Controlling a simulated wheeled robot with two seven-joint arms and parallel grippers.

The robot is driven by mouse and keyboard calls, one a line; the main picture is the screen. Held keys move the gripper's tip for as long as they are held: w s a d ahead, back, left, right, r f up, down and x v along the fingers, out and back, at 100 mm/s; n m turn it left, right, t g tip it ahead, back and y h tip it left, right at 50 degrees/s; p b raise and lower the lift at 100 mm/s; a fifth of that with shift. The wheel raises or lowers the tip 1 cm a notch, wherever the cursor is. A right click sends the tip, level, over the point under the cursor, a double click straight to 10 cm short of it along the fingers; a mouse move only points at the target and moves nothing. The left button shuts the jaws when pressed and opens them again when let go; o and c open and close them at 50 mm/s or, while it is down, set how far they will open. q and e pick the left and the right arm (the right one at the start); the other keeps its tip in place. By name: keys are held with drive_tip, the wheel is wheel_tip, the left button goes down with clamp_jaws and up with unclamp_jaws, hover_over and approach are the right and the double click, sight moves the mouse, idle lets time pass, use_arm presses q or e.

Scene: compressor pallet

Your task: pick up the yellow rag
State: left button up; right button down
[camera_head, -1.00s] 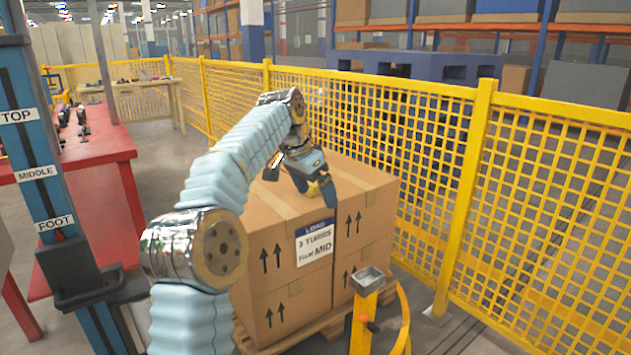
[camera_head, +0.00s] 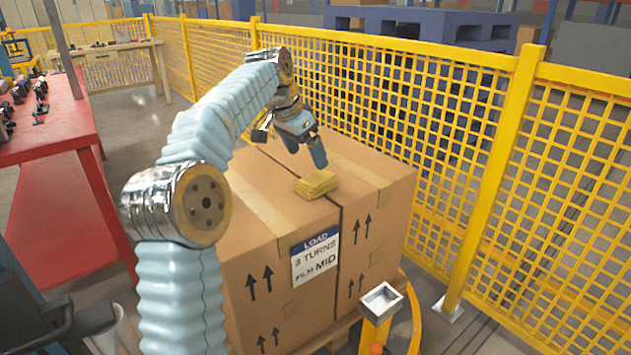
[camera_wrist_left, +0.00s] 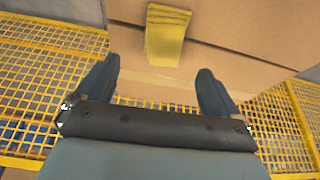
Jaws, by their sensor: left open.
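The yellow rag (camera_head: 317,183) lies folded on top of the stacked cardboard boxes (camera_head: 262,200), near the front edge above the white label. My left gripper (camera_head: 305,158) is above the box top, just behind the rag in the head view, its fingers pointing down. In the left wrist view the rag (camera_wrist_left: 167,36) shows at the top centre, beyond and between the two spread dark fingers (camera_wrist_left: 158,90). The gripper is open and empty, apart from the rag. My right gripper is not in view.
A yellow mesh fence (camera_head: 420,120) runs close behind and to the right of the boxes. A yellow post with a grey tray (camera_head: 381,301) stands in front. A red table (camera_head: 50,130) is at the left. The box top around the rag is bare.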

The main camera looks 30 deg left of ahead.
sight(315, 179)
use_arm(q)
drive_tip(key=x, duration=0.3)
drive_tip(key=shift+w+f, duration=0.1)
drive_tip(key=shift+f, duration=0.25)
drive_tip(key=shift+a+x, duration=0.15)
drive_tip(key=shift+x, duration=1.15)
drive_tip(key=shift+a+x, duration=0.15)
drive_tip(key=shift+x, duration=1.15)
drive_tip(key=shift+f, duration=0.3)
drive_tip(key=c, duration=1.1)
drive_tip(key=shift+o, duration=0.2)
drive_tip(key=shift+r, duration=0.1)
